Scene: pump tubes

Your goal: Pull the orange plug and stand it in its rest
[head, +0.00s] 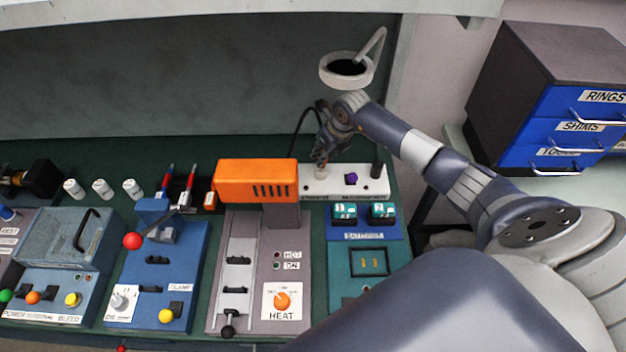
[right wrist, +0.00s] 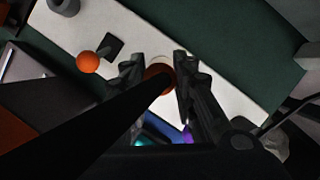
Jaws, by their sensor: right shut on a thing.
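My right gripper (head: 321,161) is over the left part of a white power strip (head: 372,187) at the back of the bench. In the right wrist view its two dark fingers (right wrist: 160,82) are shut on the orange plug (right wrist: 158,73), which shows as a small round orange-brown piece. A pale ring shows just beyond the plug on the white strip (right wrist: 75,35). I cannot tell whether the plug is seated or lifted. A grey cylinder (right wrist: 63,5) stands at the strip's far end. My left gripper is not in view.
A purple plug (head: 351,178) sits on the strip right of my gripper, with a black post (head: 376,166) at its right end. The orange heater housing (head: 256,180) is close left; a lamp (head: 346,70) is above.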

